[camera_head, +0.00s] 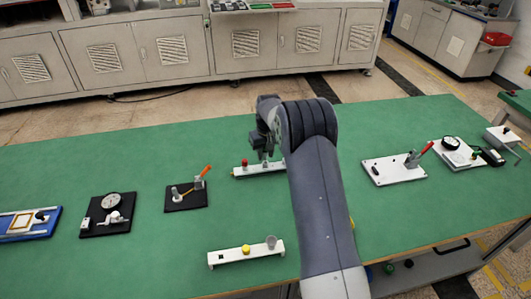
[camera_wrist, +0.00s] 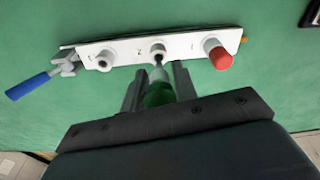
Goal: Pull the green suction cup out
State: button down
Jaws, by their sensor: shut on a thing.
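A white bar (camera_wrist: 128,54) with a row of round sockets lies on the green table, seen close in the wrist view; it also shows in the head view (camera_head: 240,172). The green suction cup (camera_wrist: 157,94) is between the two fingers of my gripper (camera_wrist: 158,88), which is shut on it. Its narrow end points at the middle socket (camera_wrist: 157,50); I cannot tell whether it is clear of the socket. A red cup (camera_wrist: 219,57) sits at the bar's right end. In the head view my arm hides part of the bar, and the green cup is not clear.
A clamp with a blue handle (camera_wrist: 30,86) is at the bar's left end. On the green table (camera_head: 150,245) stand a black plate with an orange lever (camera_head: 186,199), a white bar with a yellow knob (camera_head: 228,258) and a white plate with a red handle (camera_head: 393,174). Bare table lies between them.

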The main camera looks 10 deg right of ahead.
jog(key=shift+r, duration=0.15)
jog(key=shift+r+p, duration=1.05)
jog(key=shift+r, duration=0.6)
